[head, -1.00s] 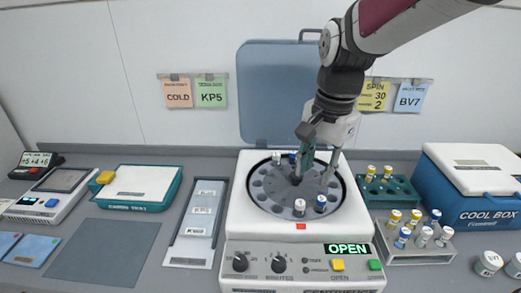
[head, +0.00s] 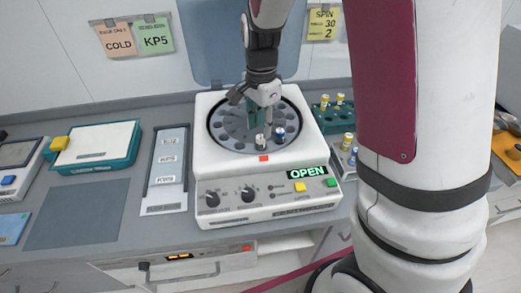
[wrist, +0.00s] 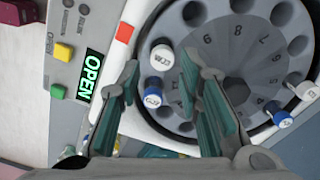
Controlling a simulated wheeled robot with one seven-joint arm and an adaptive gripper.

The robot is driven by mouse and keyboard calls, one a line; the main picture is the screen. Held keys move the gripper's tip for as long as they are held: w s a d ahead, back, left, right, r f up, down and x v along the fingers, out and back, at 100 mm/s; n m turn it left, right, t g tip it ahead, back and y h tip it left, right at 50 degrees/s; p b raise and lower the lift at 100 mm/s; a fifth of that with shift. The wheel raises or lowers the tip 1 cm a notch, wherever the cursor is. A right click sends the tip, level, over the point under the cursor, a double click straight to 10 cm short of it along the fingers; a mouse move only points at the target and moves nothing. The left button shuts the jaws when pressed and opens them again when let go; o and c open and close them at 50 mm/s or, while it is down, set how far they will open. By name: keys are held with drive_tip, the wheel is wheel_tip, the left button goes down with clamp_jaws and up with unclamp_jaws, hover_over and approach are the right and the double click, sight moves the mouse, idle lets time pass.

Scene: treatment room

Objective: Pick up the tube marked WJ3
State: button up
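The open centrifuge (head: 205,150) holds tubes in its round rotor (head: 225,128). At the front of the rotor stand a white-capped tube (head: 260,140) and a blue-capped tube (head: 280,134). In the wrist view the blue-capped tube (wrist: 152,98) is between my spread fingers, and the white-capped tube (wrist: 162,55) is just above it. Another white-capped tube (wrist: 305,90) and another blue-capped tube (wrist: 282,119) stand at the right. The cap marks are too small to read surely, so I cannot tell which is WJ3. My gripper (wrist: 160,105) is open and empty above the rotor, also seen in the head view (head: 260,118).
The centrifuge lid (head: 200,45) stands raised behind. A green rack (head: 328,118) with yellow-capped tubes is on the right, partly behind my arm. A label strip (head: 166,170), grey mat (head: 75,213) and teal-edged tray (head: 97,145) lie left. The display reads OPEN (head: 307,172).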

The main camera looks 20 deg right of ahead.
sight(261, 137)
drive_tip(key=shift+w+f+p, duration=0.1)
drive_tip(key=shift+f+p, duration=0.3)
drive_tip(key=shift+f, duration=2.35)
clamp_jaws()
